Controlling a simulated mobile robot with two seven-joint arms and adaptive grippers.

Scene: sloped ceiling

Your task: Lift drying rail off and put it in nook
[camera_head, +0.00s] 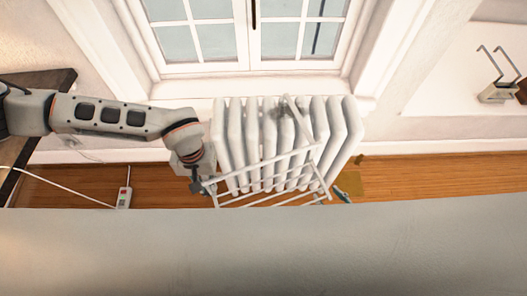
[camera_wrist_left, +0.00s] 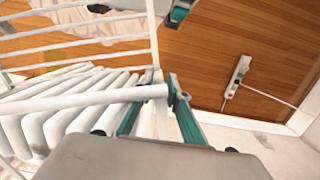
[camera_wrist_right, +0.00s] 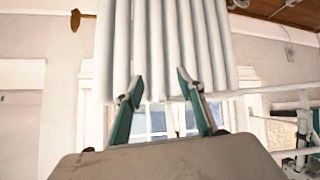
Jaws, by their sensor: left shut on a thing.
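The white drying rail (camera_head: 270,178) is a barred frame, slanted across the front of the white ribbed radiator (camera_head: 235,135) below the window. My left gripper (camera_head: 203,187) is at the rail's left end. In the left wrist view my left gripper (camera_wrist_left: 163,90) is shut on a white bar of the drying rail (camera_wrist_left: 95,101). My right gripper (camera_head: 343,196) shows only as a small teal tip beyond the rail's right end. In the right wrist view my right gripper (camera_wrist_right: 158,92) has its fingers apart, with radiator columns (camera_wrist_right: 170,45) beyond. I cannot tell which recess is the nook.
A pale grey surface (camera_head: 260,250) fills the bottom of the head view and hides what lies below. A power strip (camera_head: 124,197) with a cable lies on the wooden floor. A dark table (camera_head: 55,80) stands left.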

